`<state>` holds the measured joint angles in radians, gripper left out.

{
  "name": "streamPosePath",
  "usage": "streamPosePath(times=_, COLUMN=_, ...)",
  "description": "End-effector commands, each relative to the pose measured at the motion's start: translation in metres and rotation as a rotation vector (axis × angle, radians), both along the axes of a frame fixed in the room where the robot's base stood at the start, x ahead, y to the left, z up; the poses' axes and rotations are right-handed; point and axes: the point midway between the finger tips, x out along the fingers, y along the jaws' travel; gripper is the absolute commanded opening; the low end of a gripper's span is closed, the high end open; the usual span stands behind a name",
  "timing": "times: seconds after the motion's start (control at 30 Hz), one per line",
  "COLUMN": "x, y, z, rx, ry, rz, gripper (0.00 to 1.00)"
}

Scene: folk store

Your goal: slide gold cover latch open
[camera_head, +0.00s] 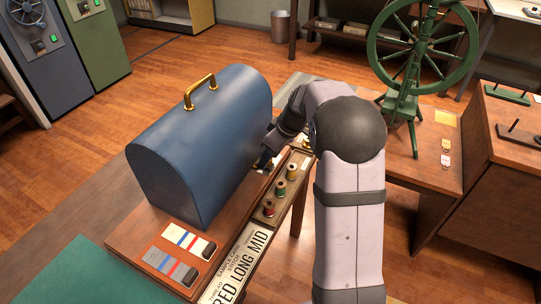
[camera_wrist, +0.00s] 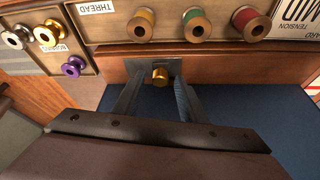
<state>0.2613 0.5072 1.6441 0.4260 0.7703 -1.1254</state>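A blue domed cover (camera_head: 200,130) with a gold top handle (camera_head: 200,90) stands on a wooden table. Its blue surface also shows in the wrist view (camera_wrist: 275,120). The gold latch (camera_wrist: 160,76) is a small round knob on a dark plate at the cover's lower edge. My gripper (camera_wrist: 158,82) reaches it from the cover side, one finger on each side. A gap shows between the knob and each finger, so the gripper looks open around it. In the head view my gripper (camera_head: 265,162) is at the cover's right side, partly hidden by my arm, and the latch cannot be made out.
A thread rack (camera_head: 268,210) with red, green and yellow spools runs close beside the cover's right side. Gold, silver and purple bobbins (camera_wrist: 73,66) sit at the wrist view's left. A lettered board (camera_head: 240,262) and coloured cards (camera_head: 180,250) lie in front. A green spinning wheel (camera_head: 402,105) stands right.

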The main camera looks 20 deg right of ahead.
Motion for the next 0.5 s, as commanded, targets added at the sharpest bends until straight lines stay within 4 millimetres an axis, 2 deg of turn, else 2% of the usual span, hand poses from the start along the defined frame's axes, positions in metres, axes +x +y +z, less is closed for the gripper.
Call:
streamPosePath(times=0.03, x=0.0, y=0.0, z=0.0001, rx=0.0, ry=0.0, rz=0.0, gripper=0.38)
streamPosePath(times=0.07, x=0.0, y=0.0, z=0.0001, rx=0.0, ry=0.0, rz=0.0, gripper=0.33)
streamPosePath(times=0.2, x=-0.0001, y=0.0, z=0.0002, rx=0.0, ry=0.0, rz=0.0, gripper=0.0)
streamPosePath(times=0.37, x=0.0004, y=-0.0005, z=0.0004, rx=0.0, ry=0.0, rz=0.0, gripper=0.0)
streamPosePath(times=0.5, x=0.0086, y=-0.0079, z=0.0017, rx=0.0, ry=0.0, rz=-0.001, gripper=0.0)
